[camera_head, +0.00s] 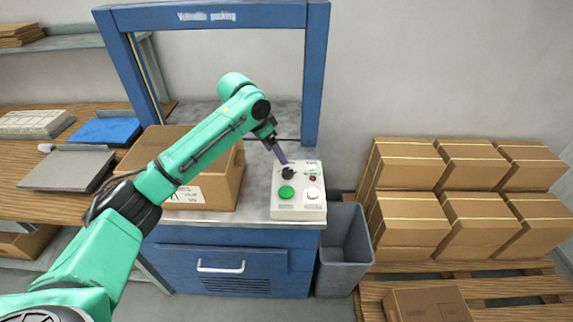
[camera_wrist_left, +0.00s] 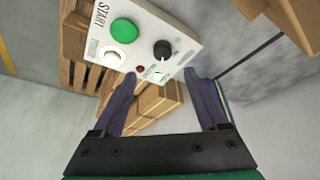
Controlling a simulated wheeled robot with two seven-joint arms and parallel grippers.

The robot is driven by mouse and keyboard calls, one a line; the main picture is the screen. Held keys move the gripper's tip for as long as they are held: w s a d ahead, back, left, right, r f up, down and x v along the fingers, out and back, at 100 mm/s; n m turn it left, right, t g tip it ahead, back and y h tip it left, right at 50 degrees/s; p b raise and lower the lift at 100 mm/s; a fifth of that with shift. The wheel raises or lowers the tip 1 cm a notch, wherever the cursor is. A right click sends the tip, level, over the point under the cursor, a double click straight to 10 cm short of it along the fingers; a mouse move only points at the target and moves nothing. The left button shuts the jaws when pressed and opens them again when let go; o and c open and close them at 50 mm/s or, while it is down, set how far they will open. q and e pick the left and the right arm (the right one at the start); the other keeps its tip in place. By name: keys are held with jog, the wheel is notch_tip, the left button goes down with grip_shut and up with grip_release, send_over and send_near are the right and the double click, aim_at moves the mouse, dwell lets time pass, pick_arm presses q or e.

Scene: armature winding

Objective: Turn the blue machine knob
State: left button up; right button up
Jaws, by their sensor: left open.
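A white control box (camera_head: 299,207) sits on the front right of the blue machine's (camera_head: 228,262) top. It carries a black knob (camera_head: 289,172), a green button (camera_head: 287,192), a white button (camera_head: 313,193) and a small red light (camera_head: 312,178). My left gripper (camera_head: 281,157) is just behind and above the black knob, at the box's far edge. In the left wrist view my left gripper (camera_wrist_left: 165,88) is open and empty, its two fingers apart. The black knob (camera_wrist_left: 162,50) shows ahead of the fingertips, apart from them. My right gripper is not in view.
A cardboard box (camera_head: 221,184) stands left of the control box on the machine. A grey bin (camera_head: 345,250) stands at the machine's right side. Stacked cartons (camera_head: 408,218) sit on a pallet further right. The machine's blue frame (camera_head: 318,75) rises behind my arm.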

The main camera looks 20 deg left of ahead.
pick_arm(q)
send_over(287, 170)
jog(key=s+a, duration=0.1)
jog(key=s, duration=0.2)
jog(key=f, duration=0.5)
jog(key=shift+w+a, duration=0.1)
jog(key=shift+w, duration=0.1)
jog(key=x, duration=0.5)
jog(key=shift+w+a, duration=0.15)
jog(key=shift+w, duration=0.2)
jog(key=shift+s, duration=0.1)
jog(key=c, duration=0.3)
jog(key=shift+p, duration=0.3)
grip_shut()
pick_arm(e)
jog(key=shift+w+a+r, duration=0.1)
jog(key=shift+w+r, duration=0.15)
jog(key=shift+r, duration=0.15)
